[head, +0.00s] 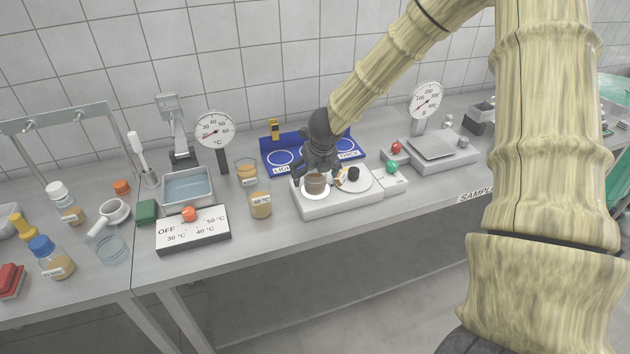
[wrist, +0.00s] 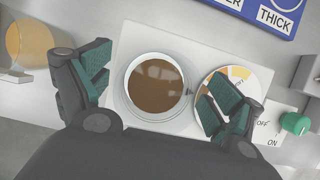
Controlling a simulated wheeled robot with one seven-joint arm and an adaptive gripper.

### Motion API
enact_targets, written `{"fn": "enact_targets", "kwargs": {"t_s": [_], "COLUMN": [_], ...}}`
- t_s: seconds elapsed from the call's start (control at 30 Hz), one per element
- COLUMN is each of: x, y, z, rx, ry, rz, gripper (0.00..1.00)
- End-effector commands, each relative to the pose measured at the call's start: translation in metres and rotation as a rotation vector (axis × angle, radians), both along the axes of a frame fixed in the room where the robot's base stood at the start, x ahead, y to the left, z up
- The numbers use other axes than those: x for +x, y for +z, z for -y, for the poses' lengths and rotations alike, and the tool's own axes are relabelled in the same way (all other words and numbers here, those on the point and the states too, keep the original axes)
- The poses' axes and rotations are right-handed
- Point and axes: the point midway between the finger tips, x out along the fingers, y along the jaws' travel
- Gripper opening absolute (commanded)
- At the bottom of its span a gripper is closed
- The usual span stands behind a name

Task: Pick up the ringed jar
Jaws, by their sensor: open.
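A round jar of brown liquid (wrist: 155,87) with a pale rim stands on the white instrument (wrist: 205,50). It also shows in the head view (head: 315,184). My gripper (wrist: 160,92) is open, with one finger on each side of this jar and visible gaps between. In the head view my gripper (head: 319,174) points down over the instrument. The right finger overlaps a round dial (wrist: 239,78) beside the jar. Whether the fingers reach below the rim is hard to tell.
Two amber jars (head: 260,205) (head: 247,172) stand left of the instrument. A blue LIGHT/THICK board (head: 272,144) lies behind it. A green button (head: 391,167) is at its right. A balance (head: 437,150) stands further right. Bare bench lies in front.

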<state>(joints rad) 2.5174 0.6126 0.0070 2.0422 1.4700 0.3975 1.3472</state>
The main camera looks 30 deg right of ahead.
Motion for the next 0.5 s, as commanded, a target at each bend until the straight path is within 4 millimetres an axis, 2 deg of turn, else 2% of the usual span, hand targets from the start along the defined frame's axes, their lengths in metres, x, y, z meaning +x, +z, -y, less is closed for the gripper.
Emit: {"fn": "enact_targets", "kwargs": {"t_s": [0.2, 0.5], "x": [0.006, 0.008], "y": [-0.016, -0.019], "z": [0.002, 0.002], "rx": [0.000, 0.000], "ry": [-0.002, -0.001], "rz": [-0.001, 0.001], "gripper": [0.92, 0.92]}}
